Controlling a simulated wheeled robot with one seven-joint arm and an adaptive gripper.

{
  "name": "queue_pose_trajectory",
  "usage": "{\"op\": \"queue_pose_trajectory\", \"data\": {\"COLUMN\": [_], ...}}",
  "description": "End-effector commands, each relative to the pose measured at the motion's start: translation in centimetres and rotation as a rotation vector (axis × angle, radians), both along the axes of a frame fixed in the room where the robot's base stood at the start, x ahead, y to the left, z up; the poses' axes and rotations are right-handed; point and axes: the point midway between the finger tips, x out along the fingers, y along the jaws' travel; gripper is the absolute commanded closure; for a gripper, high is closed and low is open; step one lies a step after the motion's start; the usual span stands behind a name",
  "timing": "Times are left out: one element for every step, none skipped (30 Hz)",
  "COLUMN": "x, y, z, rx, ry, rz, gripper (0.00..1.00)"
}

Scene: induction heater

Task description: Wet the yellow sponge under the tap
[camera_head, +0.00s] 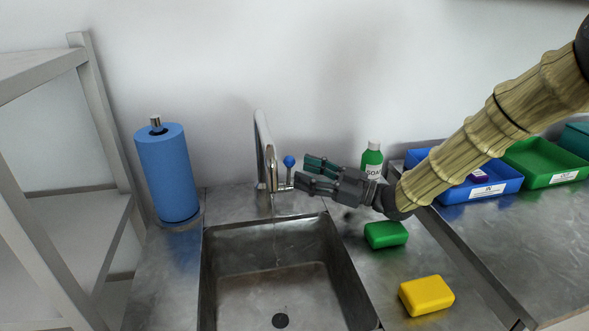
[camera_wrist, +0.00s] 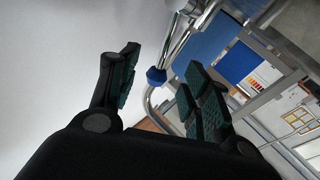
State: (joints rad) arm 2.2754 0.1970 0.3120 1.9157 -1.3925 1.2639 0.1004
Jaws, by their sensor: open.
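The yellow sponge (camera_head: 426,295) lies on the steel counter to the right of the sink, with nothing on it. The tap (camera_head: 266,153) stands behind the sink, and a thin stream of water (camera_head: 274,235) falls from it into the basin. The tap's blue knob (camera_head: 289,161) is on its right side. My gripper (camera_head: 304,172) is open and empty, just to the right of the knob. In the wrist view the blue knob (camera_wrist: 156,76) shows between the fingers of my gripper (camera_wrist: 158,82); I cannot tell if they touch it.
A green sponge (camera_head: 386,234) lies behind the yellow one, near a green soap bottle (camera_head: 371,160). A blue paper roll (camera_head: 167,175) stands left of the sink (camera_head: 213,270). Blue (camera_head: 505,187) and green (camera_head: 545,163) bins sit at the right, and a shelf (camera_head: 100,120) at the left.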

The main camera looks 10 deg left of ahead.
Motion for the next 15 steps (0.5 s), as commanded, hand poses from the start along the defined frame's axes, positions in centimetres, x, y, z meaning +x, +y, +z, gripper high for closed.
{"op": "queue_pose_trajectory", "data": {"x": [-0.2, -0.3, -0.4, -0.6, -0.7, -0.8, -0.9, -1.0, -1.1, -1.1, -1.2, -1.3, -1.3, -1.4, -1.4], "y": [-0.9, -1.5, -2.2, -2.7, -3.1, -3.7, -4.2, -4.5, -5.0, -5.3, -5.6, -5.8, -6.0, -6.2, -6.3], "z": [-0.1, -0.2, -0.3, -0.4, -0.4, -0.5, -0.6, -0.6, -0.6, -0.7, -0.7, -0.8, -0.8, -0.8, -0.9], "rx": [0.002, 0.000, 0.000, 0.001, 0.001, 0.000, 0.000, 0.000, 0.001, 0.001, 0.000, 0.000, 0.000, -0.001, 0.000], "ry": [0.001, 0.000, 0.000, 0.001, 0.001, 0.001, 0.000, 0.000, 0.000, 0.000, 0.000, 0.000, 0.000, 0.000, 0.000], "rz": [-0.002, -0.002, -0.002, -0.002, -0.002, -0.001, -0.001, -0.001, -0.001, -0.002, -0.001, -0.001, 0.000, 0.000, 0.000], "gripper": [0.52, 0.52, 0.52, 0.52, 0.52, 0.52, 0.52, 0.52, 0.52, 0.52, 0.52, 0.52, 0.52, 0.52, 0.52]}}
